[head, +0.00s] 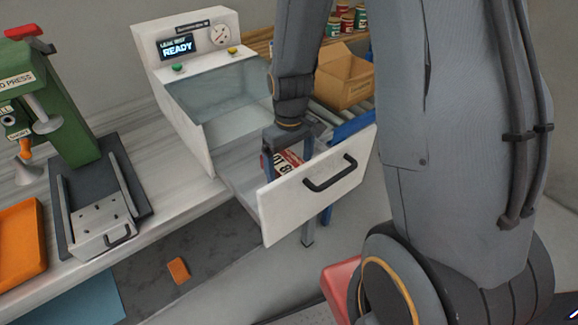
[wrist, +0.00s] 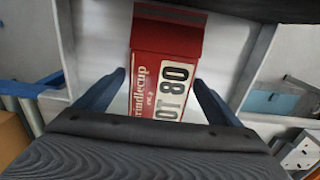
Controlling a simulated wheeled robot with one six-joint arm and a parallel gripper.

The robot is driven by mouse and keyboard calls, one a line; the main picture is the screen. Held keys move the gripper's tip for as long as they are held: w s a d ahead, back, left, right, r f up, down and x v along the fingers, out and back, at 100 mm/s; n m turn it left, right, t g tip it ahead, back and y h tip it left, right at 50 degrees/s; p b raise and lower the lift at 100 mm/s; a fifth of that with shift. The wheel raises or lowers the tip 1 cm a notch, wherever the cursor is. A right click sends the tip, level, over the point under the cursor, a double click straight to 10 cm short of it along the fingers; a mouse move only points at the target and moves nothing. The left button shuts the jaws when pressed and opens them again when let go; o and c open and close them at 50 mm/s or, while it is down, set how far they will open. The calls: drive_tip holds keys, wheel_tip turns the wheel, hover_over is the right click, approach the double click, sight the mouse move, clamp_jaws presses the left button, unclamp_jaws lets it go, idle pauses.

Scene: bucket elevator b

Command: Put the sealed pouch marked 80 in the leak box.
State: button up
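The leak box is a white machine (head: 190,50) whose screen reads "LEAK TEST READY". Its white front drawer (head: 275,214) is pulled out. The red pouch (head: 289,160) lies inside the drawer, behind the front panel. In the wrist view the pouch (wrist: 150,50) shows a white label reading "LOT 80". My gripper (head: 288,160) reaches down into the drawer over the pouch. In the wrist view its blue fingers (wrist: 160,80) stand on either side of the pouch, apart, with narrow gaps. Whether the fingertips touch it is hard to tell.
A green press (head: 60,100) and an orange tray (head: 20,240) stand on the counter at left. A cardboard box (head: 343,78) sits behind the drawer on a roller conveyor, with several tins on a shelf beyond. The drawer's black handle (head: 330,175) juts forward.

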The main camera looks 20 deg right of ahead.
sight(290, 165)
wheel_tip(290, 165, up, 12)
drive_tip(key=b, duration=0.2)
drive_tip(key=shift+r, duration=0.2)
idle(0.5)
